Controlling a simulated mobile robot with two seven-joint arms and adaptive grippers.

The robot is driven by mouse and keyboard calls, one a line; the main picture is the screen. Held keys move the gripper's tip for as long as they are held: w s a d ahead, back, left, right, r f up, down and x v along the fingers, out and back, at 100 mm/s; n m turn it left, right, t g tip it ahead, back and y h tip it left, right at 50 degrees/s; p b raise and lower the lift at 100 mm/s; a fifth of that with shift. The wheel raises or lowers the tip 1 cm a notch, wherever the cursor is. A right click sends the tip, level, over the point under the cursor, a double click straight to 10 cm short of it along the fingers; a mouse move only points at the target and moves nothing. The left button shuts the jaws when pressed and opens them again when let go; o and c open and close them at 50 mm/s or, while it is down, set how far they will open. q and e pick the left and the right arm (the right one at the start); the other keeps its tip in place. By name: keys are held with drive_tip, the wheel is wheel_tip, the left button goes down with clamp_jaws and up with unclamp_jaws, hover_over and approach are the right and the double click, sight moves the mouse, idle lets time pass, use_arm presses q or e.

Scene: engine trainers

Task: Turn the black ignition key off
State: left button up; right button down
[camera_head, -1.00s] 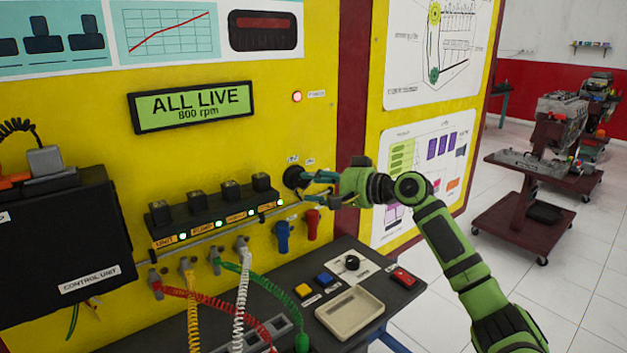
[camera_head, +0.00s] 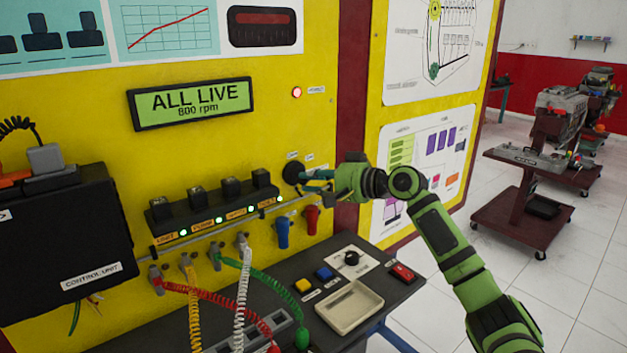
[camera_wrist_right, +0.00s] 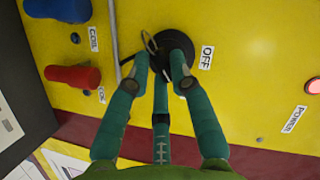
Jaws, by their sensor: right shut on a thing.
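The black ignition key sits in a round black switch (camera_head: 293,172) on the yellow panel. In the right wrist view, the switch (camera_wrist_right: 176,47) lies beside an OFF label (camera_wrist_right: 207,57), and a thin metal ring (camera_wrist_right: 149,42) hangs at its left. My right gripper (camera_head: 312,180) is at the switch; in the right wrist view its teal fingers (camera_wrist_right: 163,75) are closed around the key, which they mostly hide. The display (camera_head: 190,104) reads ALL LIVE, 800 rpm. The red power lamp (camera_head: 297,92) is lit. My left gripper is out of view.
A blue knob (camera_head: 282,232) and a red knob (camera_head: 312,219) stick out just below the switch. Coiled cables (camera_head: 245,290) hang at the left. A dark shelf (camera_head: 395,288) with buttons and a beige tray (camera_head: 349,307) lies below.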

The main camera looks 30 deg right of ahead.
drive_tip(key=shift+a+r+n+g+h+p, duration=0.15)
drive_tip(key=shift+n+h+p, duration=0.7)
drive_tip(key=shift+n+p, duration=0.45)
drive_tip(key=shift+r+n+g+h+p, duration=0.1)
drive_tip(key=shift+n+h+p, duration=0.8)
drive_tip(key=shift+n+p, duration=0.4)
drive_tip(key=shift+a+r+n+g+h+p, duration=0.15)
drive_tip(key=shift+n+h+p, duration=0.7)
drive_tip(key=shift+n+p, duration=0.45)
drive_tip(key=c, duration=1.1)
unclamp_jaws()
drive_tip(key=shift+s+d, duration=0.1)
